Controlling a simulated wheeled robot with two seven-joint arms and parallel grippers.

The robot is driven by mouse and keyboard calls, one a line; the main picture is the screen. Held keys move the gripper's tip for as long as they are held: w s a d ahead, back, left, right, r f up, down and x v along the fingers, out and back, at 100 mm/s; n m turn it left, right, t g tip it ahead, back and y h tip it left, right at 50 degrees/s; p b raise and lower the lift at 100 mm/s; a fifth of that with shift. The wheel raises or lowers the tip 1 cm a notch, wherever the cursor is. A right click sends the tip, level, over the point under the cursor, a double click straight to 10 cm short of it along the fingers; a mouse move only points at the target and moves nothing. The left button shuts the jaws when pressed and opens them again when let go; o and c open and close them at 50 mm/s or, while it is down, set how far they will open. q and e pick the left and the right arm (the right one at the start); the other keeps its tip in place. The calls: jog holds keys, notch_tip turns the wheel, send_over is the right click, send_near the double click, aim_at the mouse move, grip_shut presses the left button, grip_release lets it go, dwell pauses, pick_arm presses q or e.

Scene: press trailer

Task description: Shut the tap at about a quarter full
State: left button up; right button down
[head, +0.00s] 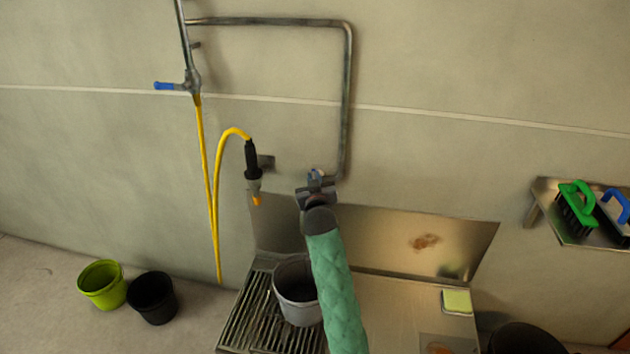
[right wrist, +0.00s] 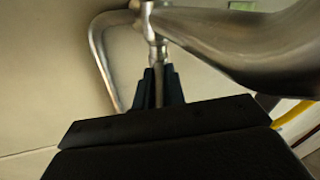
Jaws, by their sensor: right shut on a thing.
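My right gripper (head: 317,188) is at the tap at the lower end of the wall pipe (head: 347,100), with my green-sleeved arm below it. In the right wrist view its dark fingers (right wrist: 159,88) are shut on a slim metal part of the tap (right wrist: 158,60). The tap's spout is mostly hidden behind the gripper and arm in the head view. A grey bucket (head: 293,300) stands upright below on the slatted drain, partly covered by my arm. Its inside looks dark, and I cannot tell the water level or whether water runs. My left gripper is not in view.
A yellow hose (head: 205,160) with a black nozzle (head: 252,160) hangs at left, under a blue-handled valve (head: 165,86). Green (head: 101,286) and black (head: 152,298) buckets stand on the floor. A sponge (head: 457,301) lies on the counter; a brush shelf (head: 565,230) is at right.

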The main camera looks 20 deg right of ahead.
dwell(0.4)
jog(key=c, duration=1.5)
grip_release()
jog(key=shift+o, duration=0.2)
jog(key=shift+s, duration=0.15)
